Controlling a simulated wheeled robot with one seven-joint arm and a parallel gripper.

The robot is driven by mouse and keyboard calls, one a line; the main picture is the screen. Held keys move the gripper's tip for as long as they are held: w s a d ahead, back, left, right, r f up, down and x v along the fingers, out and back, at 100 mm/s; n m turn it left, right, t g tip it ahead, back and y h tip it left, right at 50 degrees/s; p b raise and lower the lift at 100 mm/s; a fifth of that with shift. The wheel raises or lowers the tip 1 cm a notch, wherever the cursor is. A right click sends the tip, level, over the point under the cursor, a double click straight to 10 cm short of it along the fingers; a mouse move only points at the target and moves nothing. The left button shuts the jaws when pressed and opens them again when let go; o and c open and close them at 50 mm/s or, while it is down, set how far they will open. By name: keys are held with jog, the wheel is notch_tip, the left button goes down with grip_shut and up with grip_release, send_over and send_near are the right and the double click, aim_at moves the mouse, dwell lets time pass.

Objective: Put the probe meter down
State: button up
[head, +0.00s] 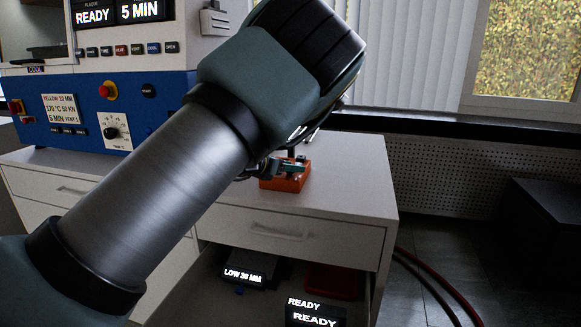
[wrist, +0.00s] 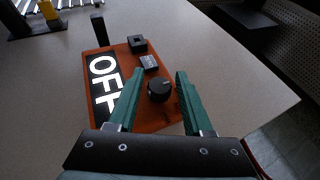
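An orange device with a lit display reading OFF, which I take to be the probe meter (wrist: 152,127), lies on the light grey countertop in the wrist view. It carries a black round knob (wrist: 160,89), small dark blocks and a black post at its far corner. In the head view the orange device (head: 285,181) is near the counter's right end, partly hidden by my arm. My gripper (wrist: 160,74) has its green fingers spread apart over the device, one on each side of the knob, with gaps visible. It also shows in the head view (head: 292,166).
A blue and white press (head: 150,105) stands on the counter at the left. Below the counter (head: 350,185) a drawer is open, holding a LOW 30 MM unit (head: 243,276), a READY unit (head: 315,315) and a red tray (head: 330,281). Red hoses run along the floor at right.

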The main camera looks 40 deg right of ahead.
jog(key=shift+o, duration=0.8)
jog(key=v, duration=1.2)
jog(key=shift+b, duration=0.45)
